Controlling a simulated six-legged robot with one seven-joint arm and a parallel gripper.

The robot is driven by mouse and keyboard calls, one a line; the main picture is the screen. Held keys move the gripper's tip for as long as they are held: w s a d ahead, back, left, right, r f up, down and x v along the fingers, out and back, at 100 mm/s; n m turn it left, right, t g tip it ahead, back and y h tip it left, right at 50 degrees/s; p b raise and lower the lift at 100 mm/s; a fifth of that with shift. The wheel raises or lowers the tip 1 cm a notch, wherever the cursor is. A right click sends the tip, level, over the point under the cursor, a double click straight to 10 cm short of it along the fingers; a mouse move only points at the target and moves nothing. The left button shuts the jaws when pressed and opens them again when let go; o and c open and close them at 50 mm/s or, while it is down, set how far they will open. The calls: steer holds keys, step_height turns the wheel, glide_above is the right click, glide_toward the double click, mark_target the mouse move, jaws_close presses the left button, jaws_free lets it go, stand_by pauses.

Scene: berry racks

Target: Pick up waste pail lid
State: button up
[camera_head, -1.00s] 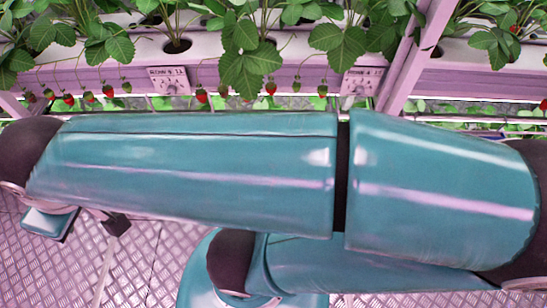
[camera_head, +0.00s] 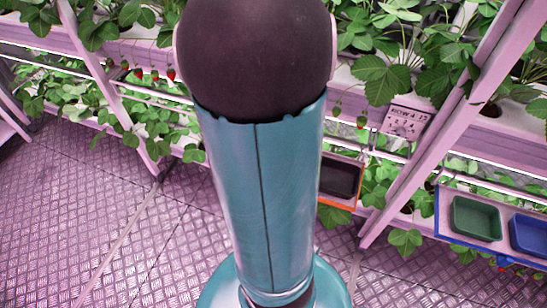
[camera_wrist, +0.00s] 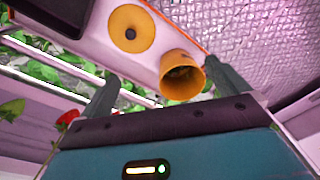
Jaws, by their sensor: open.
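The waste pail lid (camera_wrist: 131,28) is a round orange-yellow disc with a dark spot at its middle. It lies on a pale tray (camera_wrist: 97,28) in the wrist view, beyond my fingertips. The orange-yellow waste pail (camera_wrist: 182,76) stands beside it, its open mouth facing the camera, and appears between my fingers. My gripper (camera_wrist: 162,69) is open and empty, with one finger on each side of the picture. In the head view my arm covers the middle, and the gripper, lid and pail do not show.
A dark bin (camera_wrist: 55,15) is on the tray's left. The head view shows an orange-edged tray (camera_head: 335,204) with a dark bin (camera_head: 341,178). Green (camera_head: 475,218) and blue (camera_head: 530,236) bins stand right. Strawberry racks run behind; open metal floor (camera_head: 120,240) lies left.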

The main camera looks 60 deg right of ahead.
steer(key=s+d+f, duration=0.2)
steer(key=s+d, duration=0.1)
steer(key=s, duration=0.2)
steer(key=shift+m+g, duration=0.4)
steer(key=f, duration=0.8)
steer(key=shift+w+d+f, duration=0.1)
steer(key=shift+w+d, duration=0.05)
steer(key=shift+w, duration=0.15)
steer(key=shift+f, duration=2.7)
steer(key=c, duration=1.3)
steer(key=shift+o, duration=0.2)
